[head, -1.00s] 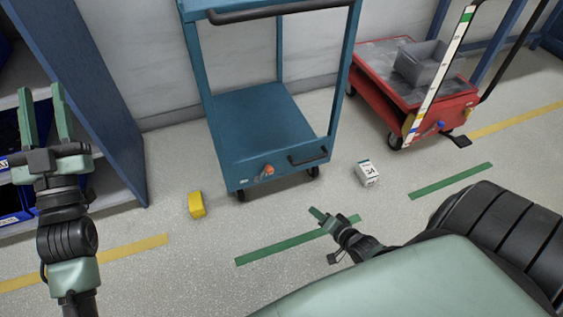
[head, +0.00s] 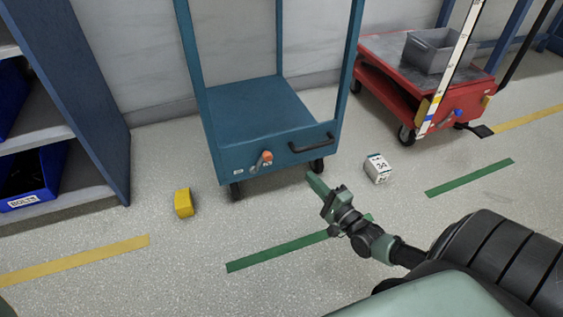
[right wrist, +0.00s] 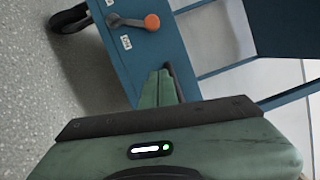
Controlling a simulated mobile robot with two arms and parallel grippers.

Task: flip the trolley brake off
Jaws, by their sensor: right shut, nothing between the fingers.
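The blue trolley (head: 250,105) stands at the back wall. Its brake lever, with an orange knob (head: 267,156), is on the left half of the lower front panel and tilts up to the right. In the right wrist view the orange knob (right wrist: 152,22) ends a grey lever between two small white labels, whose text I cannot read. My right gripper (head: 311,176) is shut and empty, in front of the panel's right part and to the right of the knob. Its fingers (right wrist: 165,74) show closed together in the wrist view, apart from the lever. My left gripper is out of view.
A black handle (head: 312,144) sits on the panel right of the lever. A yellow block (head: 183,203) and a white box (head: 377,168) lie on the floor either side. A red cart (head: 390,75) stands right, shelves (head: 85,100) left. Floor in front is mostly clear.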

